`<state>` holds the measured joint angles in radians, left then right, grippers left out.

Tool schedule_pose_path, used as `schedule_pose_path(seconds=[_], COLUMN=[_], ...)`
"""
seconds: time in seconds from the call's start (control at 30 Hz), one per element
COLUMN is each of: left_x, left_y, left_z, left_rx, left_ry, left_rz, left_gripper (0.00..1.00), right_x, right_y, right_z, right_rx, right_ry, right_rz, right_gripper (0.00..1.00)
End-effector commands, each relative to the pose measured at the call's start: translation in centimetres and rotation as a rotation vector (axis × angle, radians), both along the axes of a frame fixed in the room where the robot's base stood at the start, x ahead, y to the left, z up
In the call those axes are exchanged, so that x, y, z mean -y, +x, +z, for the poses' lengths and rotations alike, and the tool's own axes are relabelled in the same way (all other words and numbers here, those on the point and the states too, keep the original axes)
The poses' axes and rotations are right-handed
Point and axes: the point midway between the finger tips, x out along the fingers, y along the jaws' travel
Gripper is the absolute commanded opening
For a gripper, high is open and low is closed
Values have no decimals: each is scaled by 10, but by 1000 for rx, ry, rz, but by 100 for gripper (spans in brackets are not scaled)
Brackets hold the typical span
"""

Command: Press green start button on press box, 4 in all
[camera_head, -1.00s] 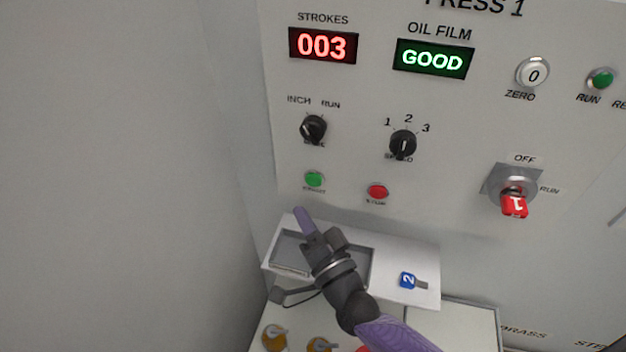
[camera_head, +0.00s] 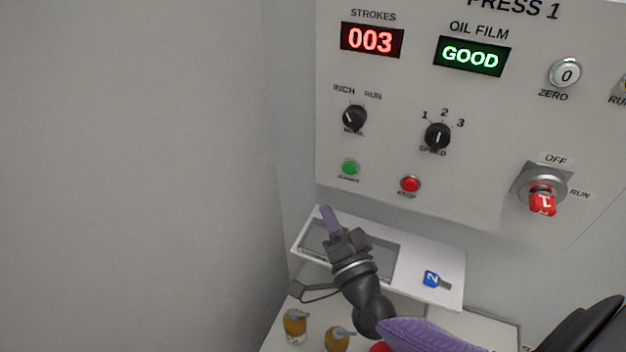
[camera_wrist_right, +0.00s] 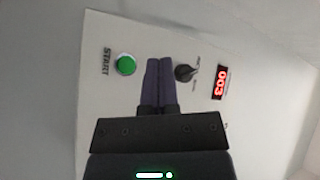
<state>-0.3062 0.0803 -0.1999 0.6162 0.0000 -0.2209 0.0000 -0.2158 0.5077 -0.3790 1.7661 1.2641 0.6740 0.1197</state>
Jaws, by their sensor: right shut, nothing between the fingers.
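The press box (camera_head: 470,185) is a pale panel marked PRESS 1. Its green start button (camera_head: 350,168) sits at the lower left, left of the red stop button (camera_head: 410,185). The strokes display (camera_head: 372,40) reads 003. My right gripper (camera_head: 328,216) is shut and empty, a short way below the green button in the head view and apart from it. In the right wrist view the green button (camera_wrist_right: 126,65) lies left of the shut fingers (camera_wrist_right: 158,65). My left gripper is not in view.
The oil film display (camera_head: 471,56) reads GOOD. A red key tagged 1 (camera_head: 542,203) is in the switch. A white shelf (camera_head: 452,262) below holds a blue tag marked 2 (camera_head: 432,279). Orange-brown objects (camera_head: 295,323) stand lower down. The grey wall on the left is bare.

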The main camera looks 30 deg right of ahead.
Motion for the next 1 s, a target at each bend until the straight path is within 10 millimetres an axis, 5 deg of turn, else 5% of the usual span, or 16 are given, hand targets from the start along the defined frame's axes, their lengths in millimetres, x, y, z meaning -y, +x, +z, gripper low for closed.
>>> schedule_pose_path(seconds=[0.43,1.0], left_x=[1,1], left_y=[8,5], left_z=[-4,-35], left_rx=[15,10], left_ry=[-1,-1], left_rz=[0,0], left_gripper=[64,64], right_x=[7,63], right_y=[4,53], right_z=[-1,-1], right_rx=[-1,0], right_ry=[-2,-1], right_rz=[-6,-5], right_gripper=[0,0])
